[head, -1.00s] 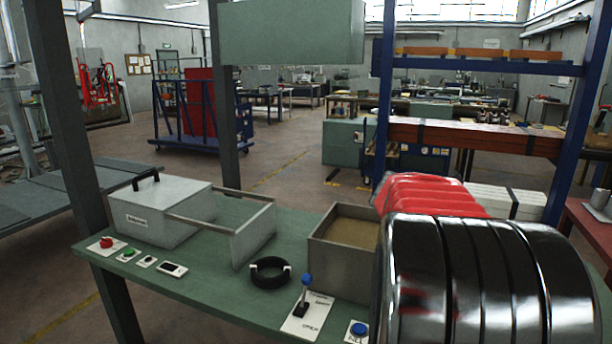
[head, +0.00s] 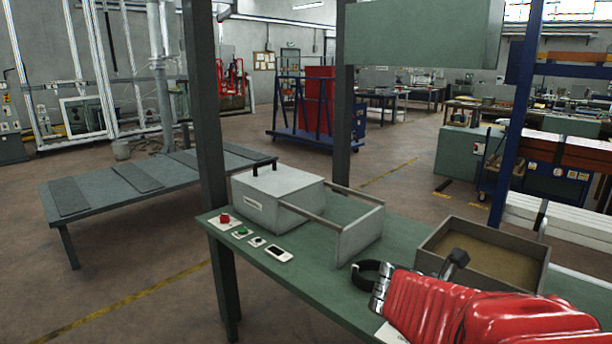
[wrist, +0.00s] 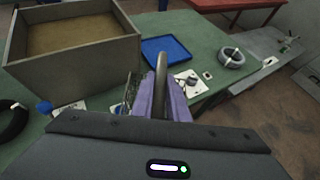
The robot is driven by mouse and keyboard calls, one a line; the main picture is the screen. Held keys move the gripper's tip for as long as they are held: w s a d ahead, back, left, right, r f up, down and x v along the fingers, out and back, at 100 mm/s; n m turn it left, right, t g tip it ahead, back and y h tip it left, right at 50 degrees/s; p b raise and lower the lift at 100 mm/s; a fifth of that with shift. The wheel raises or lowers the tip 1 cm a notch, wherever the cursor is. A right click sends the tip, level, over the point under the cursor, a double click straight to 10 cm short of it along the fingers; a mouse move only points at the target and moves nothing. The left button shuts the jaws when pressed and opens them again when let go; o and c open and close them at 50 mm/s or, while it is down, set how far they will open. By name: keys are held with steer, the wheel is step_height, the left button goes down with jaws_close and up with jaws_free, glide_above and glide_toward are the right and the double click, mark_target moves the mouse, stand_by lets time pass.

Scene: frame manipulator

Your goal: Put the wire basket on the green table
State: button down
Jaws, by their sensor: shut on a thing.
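The green table (head: 320,277) carries several items and also shows in the wrist view (wrist: 205,48). My gripper (wrist: 164,92) has purple fingers closed on a dark upright bar (wrist: 160,70), which looks like the wire basket's handle. A little thin wire mesh of the wire basket (wrist: 130,92) shows left of the fingers. The rest of the basket is hidden behind the fingers and wrist, so I cannot tell whether it touches the table. In the head view, my arm covers the right front of the table, and the basket is not visible there.
A brown-floored open box (head: 440,222) stands beside my arm. A black ring (head: 366,272), a grey lidded case (head: 270,195) and small controls (head: 278,254) lie left. A blue tray (wrist: 168,53) and grey coil (wrist: 232,57) lie beyond the fingers.

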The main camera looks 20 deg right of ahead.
steer(key=w+a+f+n+t+y, duration=0.3)
steer(key=w+a+f+n+t, duration=0.1)
steer(key=w+a, duration=0.4)
steer(key=w+a+f+n+t+y, duration=0.2)
steer(key=w+a+f+n+t, duration=0.2)
steer(key=w+a, duration=0.5)
steer(key=w+a+f+n+t+y, duration=0.3)
steer(key=w+a+f+n, duration=0.3)
steer(key=a, duration=0.8)
steer(key=w+n+t, duration=0.1)
steer(key=w, duration=0.1)
steer(key=shift+w+a+y, duration=0.2)
steer(key=shift+w+y, duration=0.1)
steer(key=w+r, duration=0.7)
steer(key=r, duration=0.4)
steer(key=shift+w, duration=0.15)
